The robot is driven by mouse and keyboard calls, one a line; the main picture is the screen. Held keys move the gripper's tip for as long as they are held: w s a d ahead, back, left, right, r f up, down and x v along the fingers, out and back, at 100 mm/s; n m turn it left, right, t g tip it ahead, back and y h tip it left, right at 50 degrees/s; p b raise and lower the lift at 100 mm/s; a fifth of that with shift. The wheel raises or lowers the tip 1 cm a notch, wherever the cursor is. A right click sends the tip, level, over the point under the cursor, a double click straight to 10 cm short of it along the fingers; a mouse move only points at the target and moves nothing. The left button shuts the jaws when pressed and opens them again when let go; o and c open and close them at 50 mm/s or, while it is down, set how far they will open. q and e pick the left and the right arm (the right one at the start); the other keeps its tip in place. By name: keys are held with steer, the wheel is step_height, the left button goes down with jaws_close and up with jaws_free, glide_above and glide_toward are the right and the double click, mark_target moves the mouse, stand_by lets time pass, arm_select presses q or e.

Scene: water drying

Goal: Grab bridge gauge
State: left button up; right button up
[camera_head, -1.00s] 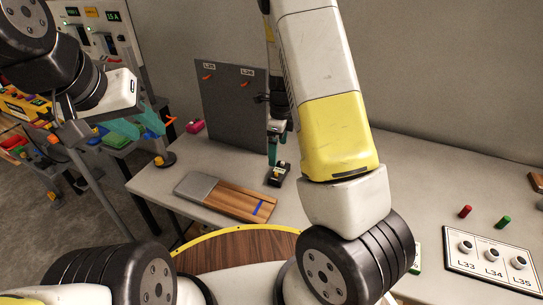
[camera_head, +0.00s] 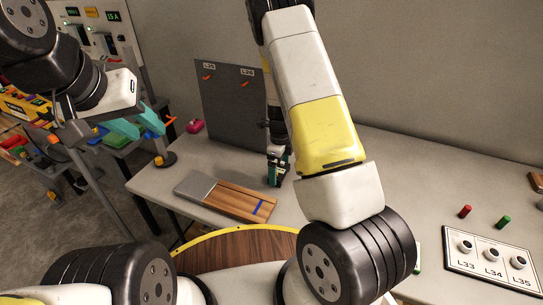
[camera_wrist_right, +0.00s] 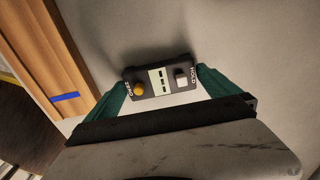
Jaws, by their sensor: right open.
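The bridge gauge, which I take to be the small black box (camera_wrist_right: 160,84) with an orange knob, a pale switch, a marked strip and the word HOLD, lies on the table in the right wrist view. My right gripper (camera_wrist_right: 161,83) is open, with one green finger at each end of the box. I cannot tell whether the fingers touch it. In the head view my right gripper (camera_head: 278,168) is low over the table and hides most of the box.
A wooden board (camera_head: 232,200) with a grey end and blue stripe lies left of my right gripper. A dark upright panel (camera_head: 228,105) stands behind. A plate labelled L33 to L35 (camera_head: 490,258) is at right.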

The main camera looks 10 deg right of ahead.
steer(key=c, duration=1.3)
steer(key=shift+r, duration=0.1)
